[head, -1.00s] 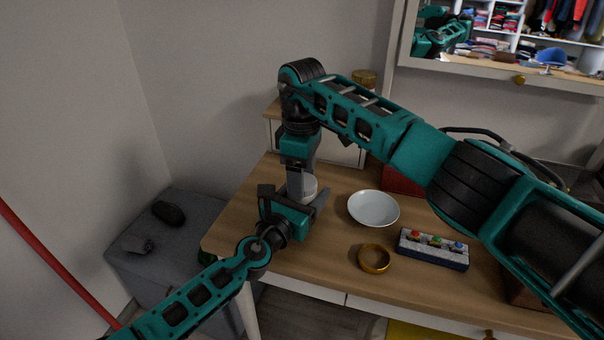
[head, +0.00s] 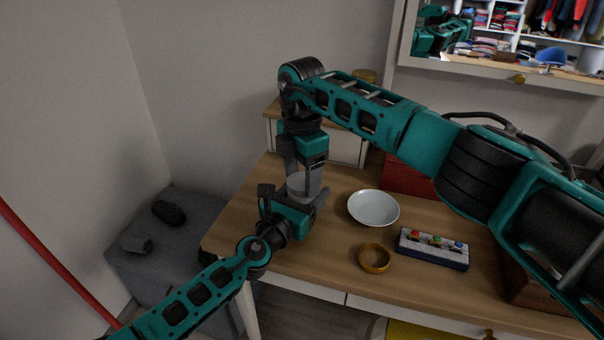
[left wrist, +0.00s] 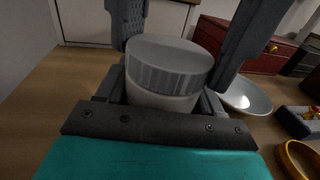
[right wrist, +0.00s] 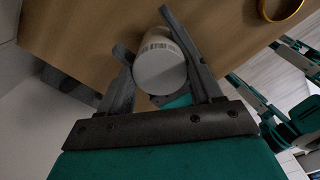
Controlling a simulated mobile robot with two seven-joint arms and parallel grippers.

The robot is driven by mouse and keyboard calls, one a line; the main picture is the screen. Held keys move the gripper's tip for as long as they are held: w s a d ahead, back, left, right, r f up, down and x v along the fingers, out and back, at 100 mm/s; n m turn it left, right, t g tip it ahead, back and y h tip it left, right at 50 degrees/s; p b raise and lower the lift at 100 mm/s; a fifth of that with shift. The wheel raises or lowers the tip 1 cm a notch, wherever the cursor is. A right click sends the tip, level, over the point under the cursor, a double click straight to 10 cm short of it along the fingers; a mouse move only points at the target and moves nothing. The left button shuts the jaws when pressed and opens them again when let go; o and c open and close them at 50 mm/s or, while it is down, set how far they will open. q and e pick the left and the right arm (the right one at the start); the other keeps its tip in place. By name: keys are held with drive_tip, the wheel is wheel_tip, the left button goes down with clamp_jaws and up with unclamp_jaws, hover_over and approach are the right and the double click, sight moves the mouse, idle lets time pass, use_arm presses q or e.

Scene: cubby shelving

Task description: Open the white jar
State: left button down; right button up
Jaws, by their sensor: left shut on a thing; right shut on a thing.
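The white jar (head: 304,188) stands upright near the left end of the wooden table. In the left wrist view, its grey ribbed lid (left wrist: 170,65) sits on the white body (left wrist: 160,99). My left gripper (head: 302,196) comes from the front left and is shut on the jar body, low down. My right gripper (head: 304,178) points down from above and is shut on the lid, with a finger on each side. The right wrist view looks down on the lid (right wrist: 160,72) and part of a barcode label. The fingers partly hide the jar; any gap under the lid cannot be told.
A white bowl (head: 373,208) is close to the right of the jar. A gold ring (head: 374,258) and a block with coloured buttons (head: 432,249) lie nearer the front. A white drawer box (head: 343,146) stands behind, and a red box (head: 408,178) is behind the bowl.

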drive_tip(key=n, duration=0.7)
drive_tip(key=shift+n, duration=0.4)
drive_tip(key=n, duration=0.3)
drive_tip(key=shift+n, duration=0.4)
drive_tip(key=n, duration=0.3)
drive_tip(key=shift+n, duration=0.3)
drive_tip(key=n, duration=0.5)
drive_tip(key=shift+n, duration=0.3)
drive_tip(key=n, duration=0.3)
drive_tip(key=shift+r+n, duration=0.1)
drive_tip(key=shift+n, duration=0.3)
drive_tip(key=n, duration=0.3)
drive_tip(key=shift+n, duration=0.4)
drive_tip(key=n, duration=0.3)
drive_tip(key=shift+n, duration=0.3)
drive_tip(key=n, duration=0.3)
drive_tip(key=shift+n, duration=0.4)
drive_tip(key=n, duration=0.3)
drive_tip(key=shift+n, duration=0.4)
drive_tip(key=n, duration=0.3)
drive_tip(key=shift+n, duration=0.4)
